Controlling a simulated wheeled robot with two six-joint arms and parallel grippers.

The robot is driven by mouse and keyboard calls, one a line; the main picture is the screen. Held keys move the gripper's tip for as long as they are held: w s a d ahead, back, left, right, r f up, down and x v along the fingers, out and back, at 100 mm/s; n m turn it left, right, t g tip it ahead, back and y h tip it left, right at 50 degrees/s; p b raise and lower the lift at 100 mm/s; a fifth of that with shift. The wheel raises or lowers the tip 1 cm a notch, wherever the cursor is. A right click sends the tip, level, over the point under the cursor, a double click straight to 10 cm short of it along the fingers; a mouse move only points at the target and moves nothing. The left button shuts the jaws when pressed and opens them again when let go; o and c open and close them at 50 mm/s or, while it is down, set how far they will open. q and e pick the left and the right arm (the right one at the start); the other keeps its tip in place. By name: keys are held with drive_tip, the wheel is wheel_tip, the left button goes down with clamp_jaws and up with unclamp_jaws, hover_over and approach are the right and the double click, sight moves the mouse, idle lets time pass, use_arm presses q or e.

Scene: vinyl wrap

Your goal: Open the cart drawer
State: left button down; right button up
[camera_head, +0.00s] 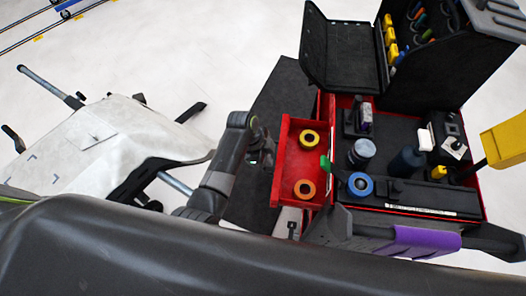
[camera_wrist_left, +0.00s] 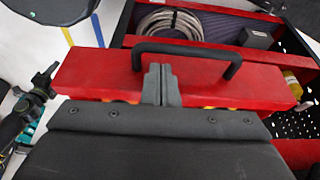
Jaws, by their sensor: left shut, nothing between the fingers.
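The red cart drawer (camera_head: 289,165) sticks out from the left side of the cart and stands open. A yellow tape roll (camera_head: 309,139) and an orange tape roll (camera_head: 305,188) lie in it. My left gripper (camera_head: 262,152) is beside the drawer's outer left edge. In the left wrist view, its fingers (camera_wrist_left: 161,84) are shut and empty, in front of a red panel (camera_wrist_left: 95,75) with a black handle (camera_wrist_left: 185,47). The fingertips overlap the panel in the picture; I cannot tell if they touch it. My right gripper is not in view.
The cart top (camera_head: 400,178) holds bottles, a blue tape roll (camera_head: 360,185) and tools. A purple grip (camera_head: 424,240) is at its near side. A pale car panel (camera_head: 105,150) on a stand is at left. In the left wrist view, a coiled cable (camera_wrist_left: 172,22) lies in a compartment.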

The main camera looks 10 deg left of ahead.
use_arm(q)
drive_tip(key=shift+d+f, duration=0.25)
drive_tip(key=shift+f, duration=0.4)
drive_tip(key=a+p, duration=0.2)
drive_tip(key=a, duration=0.6)
drive_tip(key=shift+s+p, duration=0.2)
drive_tip(key=shift+p, duration=0.1)
drive_tip(key=shift+d, duration=0.1)
